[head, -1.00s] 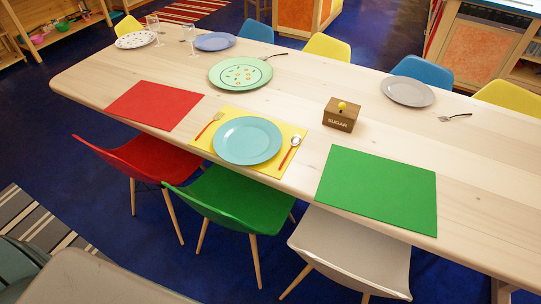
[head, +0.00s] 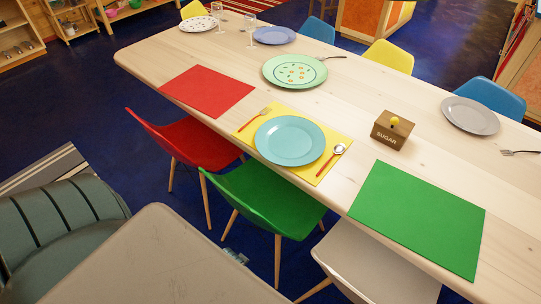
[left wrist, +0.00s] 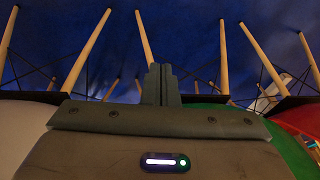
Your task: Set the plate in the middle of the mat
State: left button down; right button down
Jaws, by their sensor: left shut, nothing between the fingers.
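A teal plate (head: 290,141) lies flat on the yellow mat (head: 247,133), about in its middle. A fork (head: 256,117) lies to its left and a red-handled spoon (head: 331,158) to its right. A red mat (head: 207,90) and a green mat (head: 418,218) lie bare on either side. My left gripper (left wrist: 162,84) shows only in the left wrist view, fingers together and empty, with chair legs behind it, away from the plate. My right gripper is in neither view.
The wooden table (head: 340,115) also carries a sugar box (head: 391,130), a mint patterned plate (head: 294,71), a grey plate (head: 470,115) and glasses. Red (head: 190,140), green (head: 265,200) and white (head: 378,262) chairs line the near side. A grey-green armchair (head: 65,235) stands lower left.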

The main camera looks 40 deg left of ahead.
pick_arm(q)
notch_tip(320, 180, up, 24)
jog(key=w+d+m+t, duration=0.1)
jog(key=w+m+t, duration=0.1)
jog(key=m, duration=0.3)
jog(key=w+a+r+m+t+y, duration=0.1)
jog(key=w+a+m+t, duration=0.15)
jog(key=w+m, duration=0.8)
jog(key=w+a+r+m+t+y, duration=0.15)
jog(key=w+a+m, duration=0.35)
jog(key=m, duration=1.1)
jog(key=shift+h, duration=0.25)
jog(key=shift+w+a+f+p, duration=0.4)
jog(key=shift+w+f, duration=0.7)
jog(key=shift+w, duration=0.8)
jog(key=shift+w+a+f+p, duration=0.4)
jog(key=shift+w+f, duration=0.7)
jog(key=shift+w, duration=0.75)
jog(key=shift+w+a+f+p, duration=0.25)
jog(key=shift+w+f+p, duration=0.3)
jog(key=shift+w+f, duration=0.95)
jog(key=shift+w+r, duration=0.4)
jog(key=shift+w, duration=0.05)
